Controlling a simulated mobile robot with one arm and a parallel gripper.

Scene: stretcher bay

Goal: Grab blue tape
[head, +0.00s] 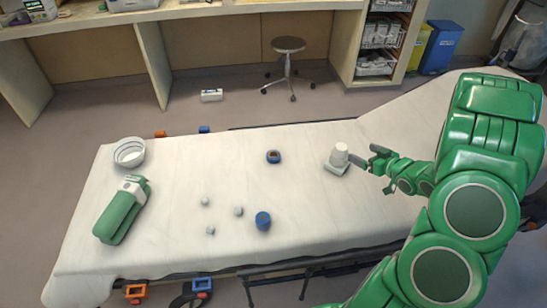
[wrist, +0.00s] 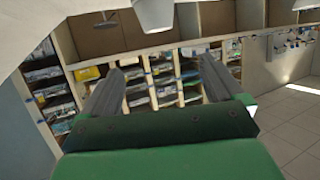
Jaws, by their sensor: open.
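Two small blue round things sit on the stretcher's white sheet in the head view. One is a low blue roll (head: 273,157) with a tan and dark centre, near the middle. The other is a taller blue roll or cylinder (head: 263,221) closer to the front edge. I cannot tell for sure which is the tape. My gripper (head: 368,155) is open and empty at the right, well right of both, beside a white capped item (head: 339,157). The wrist view shows my gripper's two spread fingers (wrist: 158,66) with nothing between them and no blue roll.
On the sheet (head: 310,225) are a white bowl (head: 130,152), a green and white pouch (head: 121,210) and several small white balls (head: 238,211). A stool (head: 288,62) and counter stand behind. Sheet between my gripper and the rolls is mostly clear past the white item.

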